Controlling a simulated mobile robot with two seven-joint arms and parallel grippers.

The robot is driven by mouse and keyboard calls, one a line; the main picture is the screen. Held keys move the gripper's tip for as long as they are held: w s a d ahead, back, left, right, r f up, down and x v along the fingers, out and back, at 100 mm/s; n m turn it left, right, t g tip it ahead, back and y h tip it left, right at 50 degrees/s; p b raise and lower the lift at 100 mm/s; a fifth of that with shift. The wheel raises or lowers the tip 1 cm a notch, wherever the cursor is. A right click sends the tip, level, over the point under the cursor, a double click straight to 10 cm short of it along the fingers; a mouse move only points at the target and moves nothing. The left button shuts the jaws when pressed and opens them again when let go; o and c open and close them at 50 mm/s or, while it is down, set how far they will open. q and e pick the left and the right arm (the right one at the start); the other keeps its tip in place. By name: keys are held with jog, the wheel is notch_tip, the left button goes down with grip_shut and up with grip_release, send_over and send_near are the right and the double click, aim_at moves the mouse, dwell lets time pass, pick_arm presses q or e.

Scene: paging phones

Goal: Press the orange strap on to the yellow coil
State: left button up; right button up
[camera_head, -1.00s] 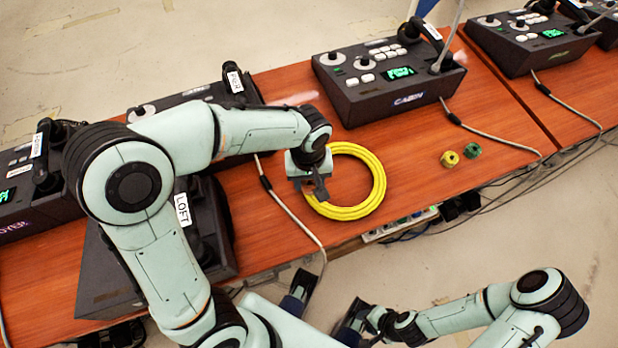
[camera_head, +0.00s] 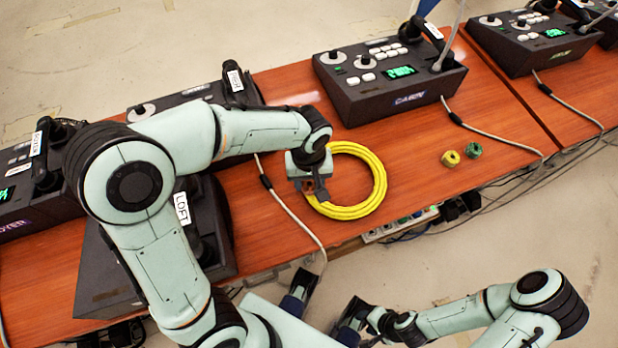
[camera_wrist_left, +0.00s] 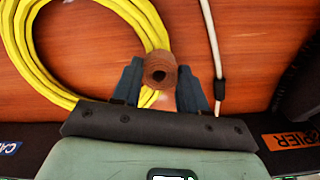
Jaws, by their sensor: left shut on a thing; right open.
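The yellow coil (camera_head: 375,180) lies flat on the orange-brown table. It also shows in the left wrist view (camera_wrist_left: 40,65), at upper left. My left gripper (camera_head: 319,194) is over the coil's left side, pointing down. In the left wrist view its two dark fingers (camera_wrist_left: 160,70) are shut on a brownish-orange roll, the orange strap (camera_wrist_left: 160,72), with a dark hole in its middle. The strap overlaps the coil's right edge in that view; I cannot tell whether they touch. The strap cannot be made out in the head view. My right gripper (camera_head: 325,300) is open and empty near the bottom, off the table.
A yellow roll (camera_head: 450,158) and a green roll (camera_head: 473,150) lie right of the coil. A paging phone marked CABIN (camera_head: 385,85) stands behind it; the LOFT phone (camera_head: 205,235) stands left. A grey cord (camera_head: 290,212) runs close to the coil's left.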

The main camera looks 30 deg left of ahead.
aim_at(309, 183)
dwell(0.4)
pick_arm(q)
jog(key=o, duration=1.6)
jog(key=shift+c, duration=0.2)
jog(key=shift+r, duration=0.15)
jog(key=shift+r+p, duration=2.85)
jog(key=shift+r, duration=0.5)
